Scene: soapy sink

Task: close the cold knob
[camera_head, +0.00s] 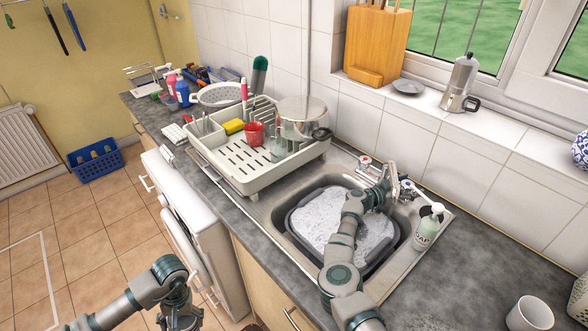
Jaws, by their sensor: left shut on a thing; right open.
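The tap stands behind the sink (281,211). Its red-marked knob (365,161) shows left of my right gripper. The cold knob (407,185) is small and pale, just right of that gripper and partly hidden by it. My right gripper (390,174) is open at the tap, between the two knobs and very close to the cold one; I cannot tell whether it touches. My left gripper (181,304) hangs low at the bottom edge, far from the tap. Its fingertips are cut off, and I see nothing held.
A soapy basin (294,219) sits in the sink under my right arm. A soap bottle (429,228) stands right of the tap. A dish rack (228,160) with a pot and cups stands left. A white mug (530,315) is at the lower right. The counter between is clear.

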